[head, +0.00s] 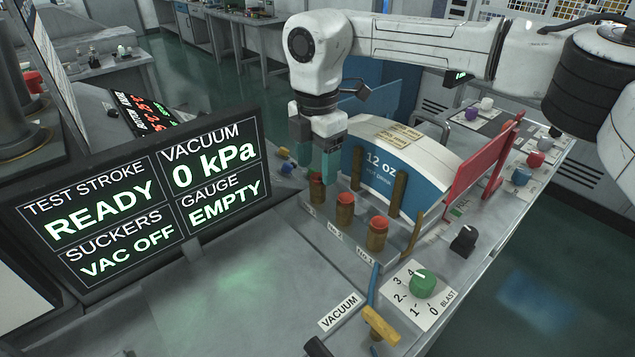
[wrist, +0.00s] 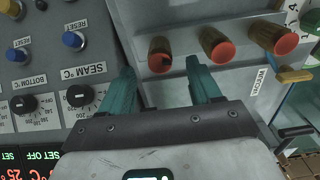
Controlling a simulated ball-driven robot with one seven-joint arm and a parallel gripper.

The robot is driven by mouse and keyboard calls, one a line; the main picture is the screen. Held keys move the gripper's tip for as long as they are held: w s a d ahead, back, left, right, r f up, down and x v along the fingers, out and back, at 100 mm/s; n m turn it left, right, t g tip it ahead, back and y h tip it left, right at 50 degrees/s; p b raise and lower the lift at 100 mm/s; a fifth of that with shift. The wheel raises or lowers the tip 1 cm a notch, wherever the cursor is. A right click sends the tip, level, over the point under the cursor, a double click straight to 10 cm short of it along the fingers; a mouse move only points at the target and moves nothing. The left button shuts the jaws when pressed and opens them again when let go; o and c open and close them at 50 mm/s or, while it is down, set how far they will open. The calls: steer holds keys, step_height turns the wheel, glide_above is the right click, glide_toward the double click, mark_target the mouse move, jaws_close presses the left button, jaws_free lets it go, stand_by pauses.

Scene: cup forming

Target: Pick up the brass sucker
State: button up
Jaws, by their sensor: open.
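Three brass suckers with red-orange cups stand in a row on the metal rail: the nearest to my gripper (head: 317,189), a middle one (head: 345,211) and a front one (head: 377,234). In the wrist view the nearest sucker (wrist: 160,55) lies between my fingertips in the picture, with a dark nick on its red cup; the middle (wrist: 216,45) and front (wrist: 273,38) suckers are to the right. My gripper (head: 318,155) is open and empty, its teal fingers pointing down just above the nearest sucker. I cannot tell whether they touch it.
A curved blue-and-white 12 oz sheet (head: 395,165) and upright brown posts (head: 398,194) stand right behind the suckers. A red plate (head: 478,165) is to the right. A yellow vacuum lever (head: 381,325) and green knob (head: 423,283) are in front. The screen (head: 140,195) reads VAC OFF.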

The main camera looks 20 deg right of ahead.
mark_target(317, 177)
step_height(317, 177, down, 4)
steer(key=shift+r, duration=0.25)
steer(key=shift+c, duration=0.4)
steer(key=c, duration=1.1)
